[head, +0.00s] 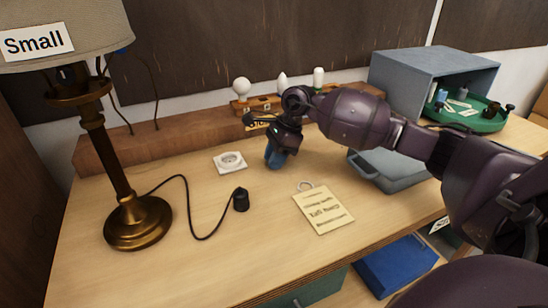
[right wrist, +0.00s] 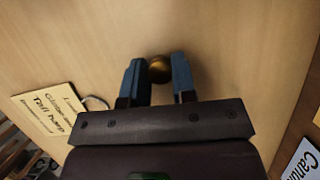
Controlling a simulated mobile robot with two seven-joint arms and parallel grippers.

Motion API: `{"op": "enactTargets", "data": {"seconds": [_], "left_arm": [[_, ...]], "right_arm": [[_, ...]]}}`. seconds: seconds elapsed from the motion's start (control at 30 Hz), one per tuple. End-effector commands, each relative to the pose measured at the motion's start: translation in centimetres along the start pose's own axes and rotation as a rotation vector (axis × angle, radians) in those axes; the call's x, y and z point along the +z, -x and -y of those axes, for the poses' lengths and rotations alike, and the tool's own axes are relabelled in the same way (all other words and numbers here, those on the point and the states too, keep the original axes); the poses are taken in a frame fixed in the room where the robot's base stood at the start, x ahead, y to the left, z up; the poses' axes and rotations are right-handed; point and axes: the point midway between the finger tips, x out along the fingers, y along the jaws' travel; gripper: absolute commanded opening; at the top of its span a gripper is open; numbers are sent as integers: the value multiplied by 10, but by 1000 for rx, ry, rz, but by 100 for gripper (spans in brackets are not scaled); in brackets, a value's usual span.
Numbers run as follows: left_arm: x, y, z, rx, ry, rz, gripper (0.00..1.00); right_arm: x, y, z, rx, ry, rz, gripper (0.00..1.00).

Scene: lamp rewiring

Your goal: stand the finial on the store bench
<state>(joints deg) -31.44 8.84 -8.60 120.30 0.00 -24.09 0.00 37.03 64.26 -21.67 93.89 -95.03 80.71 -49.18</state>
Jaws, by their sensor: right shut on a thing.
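My right gripper (head: 275,161) is low over the wooden bench top (head: 255,245), fingers pointing down, near the middle of the bench. Its two blue fingers are shut on a small round brass finial (right wrist: 160,69), seen between the fingertips in the right wrist view. The fingers hide the finial in the head view. I cannot tell whether the finial touches the bench top. My left gripper is not in view.
A brass lamp (head: 137,222) with a "Small" shade stands at left, its cord ending in a black plug (head: 240,199). Near the gripper are a white socket plate (head: 230,162), a tag (head: 323,210), a grey tray (head: 395,175) and a bulb rack (head: 240,107). Front-centre bench is clear.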

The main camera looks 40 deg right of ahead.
Motion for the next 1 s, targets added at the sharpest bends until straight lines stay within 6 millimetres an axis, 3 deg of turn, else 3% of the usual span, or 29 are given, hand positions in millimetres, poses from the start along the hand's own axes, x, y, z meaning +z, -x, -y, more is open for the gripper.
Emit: {"op": "enactTargets", "data": {"seconds": [0.1, 0.13, 0.3, 0.67, 1.0], "left_arm": [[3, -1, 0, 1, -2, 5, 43], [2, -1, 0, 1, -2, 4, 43], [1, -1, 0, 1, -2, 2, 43], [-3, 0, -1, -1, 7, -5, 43], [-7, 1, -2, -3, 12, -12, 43]], "right_arm": [[-2, -4, 0, 2, -1, -1, 4], [-1, -3, 0, 1, 0, -1, 28], [-1, -3, 0, 1, 0, 0, 51], [1, 4, 0, -1, 0, 0, 51], [1, 63, 1, -5, 1, -1, 51]]}}
